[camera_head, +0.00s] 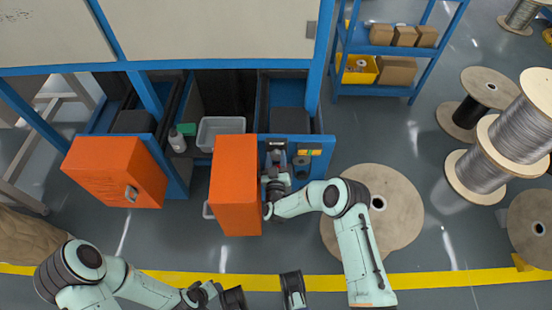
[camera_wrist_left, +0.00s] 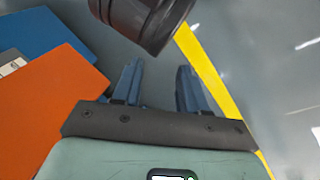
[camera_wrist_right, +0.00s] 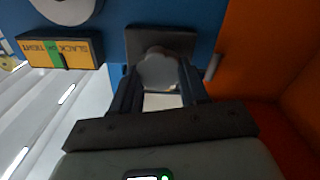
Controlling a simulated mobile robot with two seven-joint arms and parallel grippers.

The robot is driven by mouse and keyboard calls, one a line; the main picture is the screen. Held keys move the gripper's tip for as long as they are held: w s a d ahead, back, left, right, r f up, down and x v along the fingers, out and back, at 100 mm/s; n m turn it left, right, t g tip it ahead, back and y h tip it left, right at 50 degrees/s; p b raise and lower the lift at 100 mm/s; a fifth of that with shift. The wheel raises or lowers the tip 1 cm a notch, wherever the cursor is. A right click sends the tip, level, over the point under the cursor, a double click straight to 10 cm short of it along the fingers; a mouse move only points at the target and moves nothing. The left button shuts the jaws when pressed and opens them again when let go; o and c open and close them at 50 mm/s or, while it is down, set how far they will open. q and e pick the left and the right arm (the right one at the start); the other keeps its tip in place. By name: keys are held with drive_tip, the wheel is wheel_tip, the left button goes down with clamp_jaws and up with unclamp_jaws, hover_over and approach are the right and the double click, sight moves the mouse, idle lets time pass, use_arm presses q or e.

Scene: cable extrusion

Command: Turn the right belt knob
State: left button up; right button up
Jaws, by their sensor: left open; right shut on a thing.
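The blue panel (camera_head: 322,165) holds the knobs beside an orange door. In the right wrist view, a grey rounded knob (camera_wrist_right: 157,71) on a dark square plate sits between the fingers of my right gripper (camera_wrist_right: 158,88). The gripper is shut on this knob, and its fingers partly hide it. My left gripper (camera_wrist_left: 159,72) is open and empty, low in front of the cabinet and away from the panel.
A yellow-and-green slack/tight label (camera_wrist_right: 60,52) is beside the knob. Orange doors (camera_head: 235,185) (camera_head: 118,172) stand out from the cabinet, one close to my right gripper. A grey bin (camera_head: 218,129) is behind them. Wooden spools (camera_head: 395,205) stand at the right.

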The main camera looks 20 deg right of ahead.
use_arm(q)
drive_tip(key=shift+w+a+f+b, duration=0.25)
drive_tip(key=shift+w+f+b, duration=0.1)
drive_tip(key=shift+w, duration=0.15)
use_arm(e)
drive_tip(key=shift+d+m, duration=0.1)
drive_tip(key=shift+m, duration=2.1)
drive_tip(key=shift+s, duration=0.1)
drive_tip(key=o, duration=1.1)
drive_tip(key=shift+c, duration=0.2)
use_arm(q)
drive_tip(key=s+d+r+g+p, duration=0.1)
drive_tip(key=s+d+r+p, duration=0.1)
drive_tip(key=s+r+p, duration=0.1)
drive_tip(key=shift+s+d+r+h, duration=0.15)
drive_tip(key=shift+s+h, duration=0.15)
drive_tip(key=shift+s, duration=0.45)
use_arm(e)
drive_tip(key=v, duration=1.3)
drive_tip(key=shift+s, duration=0.2)
